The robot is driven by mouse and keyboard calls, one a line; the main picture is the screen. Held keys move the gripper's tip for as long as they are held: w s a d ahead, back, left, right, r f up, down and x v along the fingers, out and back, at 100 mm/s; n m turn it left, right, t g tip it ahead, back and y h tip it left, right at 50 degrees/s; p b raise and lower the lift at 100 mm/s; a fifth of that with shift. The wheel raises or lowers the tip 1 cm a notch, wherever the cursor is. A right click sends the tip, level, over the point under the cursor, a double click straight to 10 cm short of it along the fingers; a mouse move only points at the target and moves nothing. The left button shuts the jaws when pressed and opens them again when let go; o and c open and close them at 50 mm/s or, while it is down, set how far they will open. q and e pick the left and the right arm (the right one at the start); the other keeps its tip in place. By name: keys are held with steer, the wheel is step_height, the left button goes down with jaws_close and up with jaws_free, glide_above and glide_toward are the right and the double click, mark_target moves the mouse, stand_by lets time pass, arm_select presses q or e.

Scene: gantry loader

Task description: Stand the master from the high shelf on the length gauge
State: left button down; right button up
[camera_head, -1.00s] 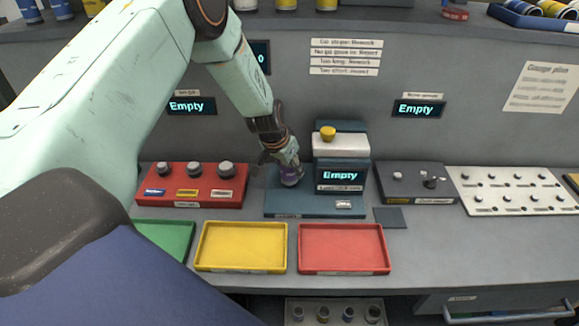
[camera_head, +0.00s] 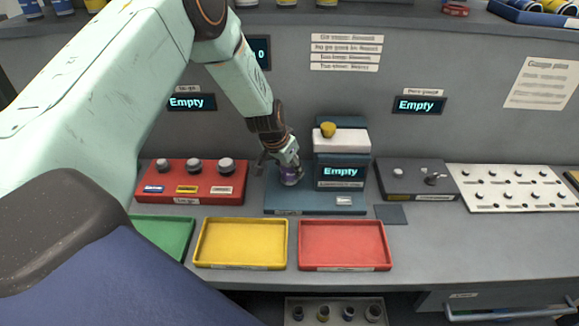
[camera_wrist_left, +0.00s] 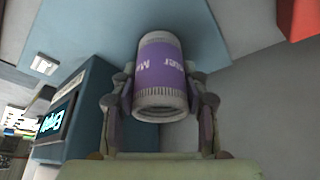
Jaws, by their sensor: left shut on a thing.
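The master is a grey cylinder with a purple band reading "Master"; it shows between the fingers in the left wrist view (camera_wrist_left: 160,75) and, small, in the head view (camera_head: 290,176). My left gripper (camera_head: 289,167) is shut on it, one finger on each side. The length gauge (camera_head: 342,170) is a blue-grey stand with a flat base, a white head with a yellow knob, and a display reading "Empty". The master is over the left part of the gauge's base, left of the display. I cannot tell whether its bottom touches the base. My right gripper is not in view.
A red block with several plugs (camera_head: 191,184) stands left of the gauge. A dark grey fixture (camera_head: 417,182) and a pale plate with several pegs (camera_head: 507,190) stand right. Green, yellow (camera_head: 242,268) and red (camera_head: 343,267) trays lie in front. A high shelf runs behind.

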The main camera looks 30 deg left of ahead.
arm_select(q)
steer(key=shift+w, duration=0.1)
steer(key=c, duration=0.9)
jaws_free()
steer(key=shift+w+f, duration=0.1)
steer(key=shift+c, duration=0.2)
steer(key=o, duration=0.3)
steer(key=shift+s, duration=0.2)
steer(key=shift+o, duration=0.2)
steer(key=shift+r, duration=0.3)
steer(key=v, duration=0.3)
steer(key=shift+s+r, duration=0.1)
steer(key=v, duration=0.8)
steer(key=shift+r, duration=0.15)
